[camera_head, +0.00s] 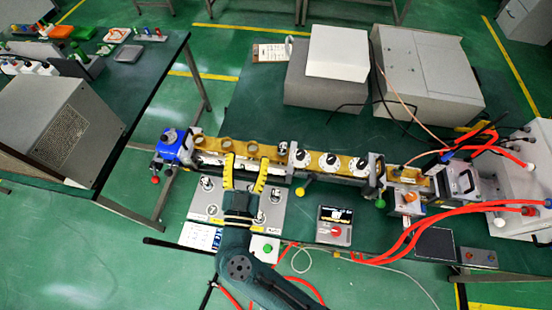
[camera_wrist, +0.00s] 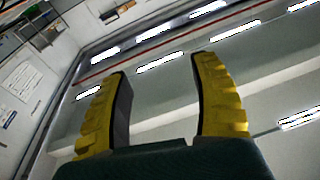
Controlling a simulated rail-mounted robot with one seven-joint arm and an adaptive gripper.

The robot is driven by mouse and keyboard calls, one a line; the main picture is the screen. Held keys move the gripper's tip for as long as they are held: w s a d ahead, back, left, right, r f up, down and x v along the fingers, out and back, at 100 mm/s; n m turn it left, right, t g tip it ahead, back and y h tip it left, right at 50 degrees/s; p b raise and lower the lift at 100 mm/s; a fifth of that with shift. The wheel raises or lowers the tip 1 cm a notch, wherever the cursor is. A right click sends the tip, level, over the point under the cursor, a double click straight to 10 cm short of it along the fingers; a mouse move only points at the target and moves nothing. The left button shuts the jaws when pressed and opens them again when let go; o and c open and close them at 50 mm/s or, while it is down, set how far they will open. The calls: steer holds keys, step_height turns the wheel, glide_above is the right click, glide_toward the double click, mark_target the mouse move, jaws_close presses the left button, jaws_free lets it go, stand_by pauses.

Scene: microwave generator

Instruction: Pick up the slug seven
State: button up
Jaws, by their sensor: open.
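My gripper (camera_head: 246,160) is open in the head view, its two yellow fingers pointing away over the brass-coloured rail assembly (camera_head: 220,148). Nothing shows between the fingers. The wrist view also shows the gripper (camera_wrist: 160,65) with its fingers apart and empty. Small dark and silver slug-like pieces stand on a grey plate (camera_head: 225,212) below the rail, including one at its upper left (camera_head: 207,183) and one at its right (camera_head: 275,195). My wrist hides part of the plate. No number is readable, so I cannot tell which is slug seven.
White round fittings (camera_head: 328,161) line the rail right of my gripper. A blue unit (camera_head: 173,148) is at its left end. A small box with a red button (camera_head: 336,226) stands right of the plate. Red hoses (camera_head: 420,222) run at the right. Grey boxes (camera_head: 425,75) stand behind.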

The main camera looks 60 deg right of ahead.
steer(key=g+y+b, duration=0.1)
steer(key=g+b, duration=0.1)
steer(key=b, duration=0.4)
glide_toward(282, 150)
steer(key=a, duration=0.5)
steer(key=shift+n, duration=0.4)
steer(key=x, duration=0.3)
steer(key=b+x, duration=0.1)
steer(key=x, duration=0.3)
steer(key=s+b+x, duration=0.1)
steer(key=x, duration=0.3)
steer(key=shift+d+f, duration=0.15)
steer(key=shift+f, duration=0.15)
steer(key=b+x, duration=0.2)
steer(key=x, duration=0.3)
steer(key=shift+d+r, duration=0.15)
steer(key=shift+d, duration=0.1)
steer(key=shift+a, duration=0.1)
jaws_close()
